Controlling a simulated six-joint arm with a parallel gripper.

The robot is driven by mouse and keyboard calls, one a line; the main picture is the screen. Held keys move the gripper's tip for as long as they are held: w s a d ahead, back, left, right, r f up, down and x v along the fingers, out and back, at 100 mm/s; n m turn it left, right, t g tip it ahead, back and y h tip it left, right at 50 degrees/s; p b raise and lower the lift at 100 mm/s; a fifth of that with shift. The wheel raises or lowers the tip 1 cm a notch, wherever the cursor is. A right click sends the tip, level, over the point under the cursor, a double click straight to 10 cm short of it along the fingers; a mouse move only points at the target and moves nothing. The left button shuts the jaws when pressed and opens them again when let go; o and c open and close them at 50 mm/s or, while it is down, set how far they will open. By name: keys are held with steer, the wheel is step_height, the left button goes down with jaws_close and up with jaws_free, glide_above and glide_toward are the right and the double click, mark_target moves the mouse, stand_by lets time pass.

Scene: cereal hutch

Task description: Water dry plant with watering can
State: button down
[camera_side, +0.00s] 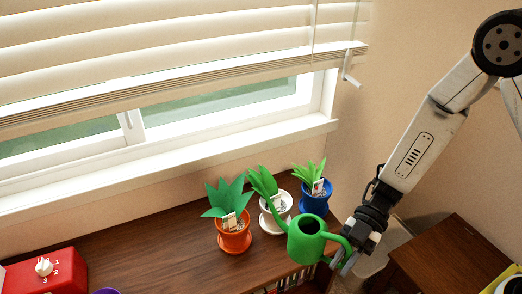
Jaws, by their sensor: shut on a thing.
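My gripper (349,262) is shut on the handle of the green watering can (303,246). The can is in front of the pots, its spout pointing up and left towards the white pot (268,222). The spout overlaps the white pot and its plant (261,181) in this view, so I cannot tell whether they touch. An orange pot (236,241) with a broad-leaved green plant (227,197) stands to the left. A blue pot (315,204) with a lighter green plant (309,175) stands to the right. I cannot tell which plant is dry. No water is visible.
The pots stand on a brown wooden top (160,255) below a window with blinds (170,55). A red box with a white knob (45,270) is at the lower left, with a purple item (107,291) beside it. A wooden cabinet (445,260) is at the lower right.

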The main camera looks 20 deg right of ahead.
steer(key=shift+n+g, duration=0.3)
steer(key=shift+g, duration=0.1)
steer(key=shift+s+a+f, duration=0.1)
steer(key=shift+a+f, duration=0.3)
steer(key=shift+f, duration=0.5)
steer(key=shift+s+a+f, duration=0.1)
steer(key=shift+a+f, duration=0.25)
steer(key=shift+f, duration=0.55)
steer(key=shift+a+f, duration=0.4)
steer(key=shift+f, duration=0.5)
steer(key=shift+s+d+f+m, duration=0.1)
steer(key=shift+s+f+m, duration=0.1)
steer(key=shift+f+m, duration=0.4)
steer(key=shift+g, duration=0.3)
steer(key=shift+f, duration=0.3)
steer(key=shift+r+m+h, duration=0.3)
steer(key=shift+r, duration=1.1)
stand_by(2.3)
